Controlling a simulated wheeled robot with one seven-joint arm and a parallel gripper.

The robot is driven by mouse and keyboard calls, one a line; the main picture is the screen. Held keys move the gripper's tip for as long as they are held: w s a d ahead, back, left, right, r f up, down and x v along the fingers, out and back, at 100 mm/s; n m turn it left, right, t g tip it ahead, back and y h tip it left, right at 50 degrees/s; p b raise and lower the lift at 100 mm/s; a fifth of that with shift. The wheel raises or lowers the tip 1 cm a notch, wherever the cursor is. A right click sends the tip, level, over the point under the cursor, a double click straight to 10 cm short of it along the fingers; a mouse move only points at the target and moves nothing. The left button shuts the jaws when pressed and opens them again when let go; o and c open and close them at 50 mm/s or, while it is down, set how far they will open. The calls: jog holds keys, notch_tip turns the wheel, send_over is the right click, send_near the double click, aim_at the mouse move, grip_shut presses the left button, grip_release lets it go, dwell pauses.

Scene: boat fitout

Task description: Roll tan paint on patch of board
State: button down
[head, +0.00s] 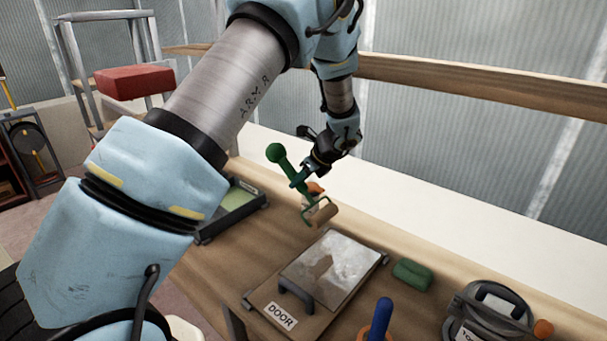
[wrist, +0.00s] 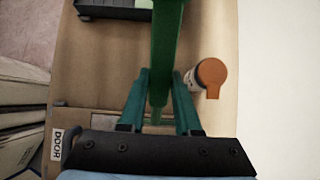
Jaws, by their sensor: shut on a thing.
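My gripper (head: 303,176) is shut on the green handle of a paint roller (head: 288,163). The handle's round end points up and left. The tan roller head (head: 322,213) hangs below, between the tray and the board, apparently above the bench. In the wrist view the green handle (wrist: 168,45) runs between my teal fingers (wrist: 160,100); the roller head is hidden there. The board (head: 262,300), labelled DOOR, lies on the bench with a pale glossy panel (head: 345,262). A brownish irregular area shows on it; I cannot tell whether it is paint or reflection. The dark paint tray (head: 233,217) has a green inside.
An orange-topped container (wrist: 211,75) stands beside my gripper, partly hidden in the head view. A green block (head: 412,273), a blue-handled tool (head: 380,320) and a grey coiled item (head: 492,310) sit right of the board. A wooden rail (head: 470,92) runs behind the bench.

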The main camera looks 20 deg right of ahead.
aim_at(329, 216)
jog(key=shift+w+d, duration=0.1)
jog(key=shift+w, duration=0.05)
jog(key=shift+f, duration=0.85)
jog(key=shift+f+b, duration=1.25)
jog(key=shift+f, duration=1.4)
jog(key=shift+f+b, duration=0.65)
jog(key=shift+f, duration=0.3)
jog(key=s, duration=0.1)
jog(key=s+d, duration=0.1)
jog(key=s, duration=0.1)
jog(key=s+d, duration=0.1)
jog(key=shift+s+d+r, duration=0.1)
jog(key=shift+s+d, duration=0.05)
jog(key=shift+s+d, duration=0.4)
jog(key=shift+s, duration=0.3)
jog(key=shift+s+d, duration=0.35)
jog(key=shift+s, duration=0.3)
jog(key=shift+s+d, duration=0.4)
jog(key=shift+s, duration=0.3)
